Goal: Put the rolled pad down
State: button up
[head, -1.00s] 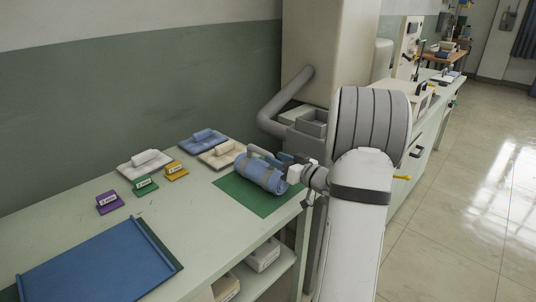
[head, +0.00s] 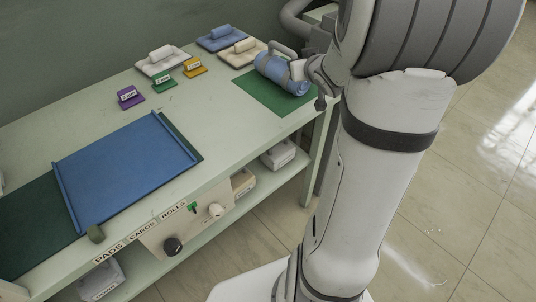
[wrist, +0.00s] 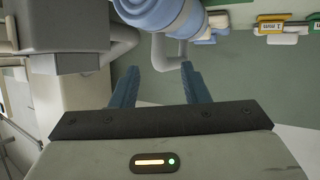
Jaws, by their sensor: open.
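The rolled pad (head: 270,71) is a blue roll with a grey loop handle and a grey band. In the head view it lies at the green mat (head: 262,96) on the bench's far right, and appears to rest on it. My gripper (head: 297,69) is beside the roll's right side, partly hidden by my arm. In the wrist view the roll (wrist: 168,14) shows at the top, with its handle (wrist: 168,55) just beyond the tips. There my gripper (wrist: 156,78) is open, its two blue fingers apart with nothing held between them.
Smaller pads with rolls on top (head: 160,60) stand along the bench's back. Purple (head: 130,96), green and yellow labelled cards lie before them. A flat blue tray (head: 125,165) covers the left front. A lower shelf (head: 230,212) holds white boxes. The bench middle is clear.

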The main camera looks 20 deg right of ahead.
jog(key=s+a+f+g+y, duration=0.1)
jog(key=s+a+g, duration=0.4)
jog(key=s+a, duration=0.5)
jog(key=s+a+f+g, duration=0.2)
jog(key=s+a+g, duration=0.4)
jog(key=s+a, duration=0.4)
jog(key=s, duration=0.5)
jog(key=shift+f+y, duration=0.35)
jog(key=shift+y, duration=0.05)
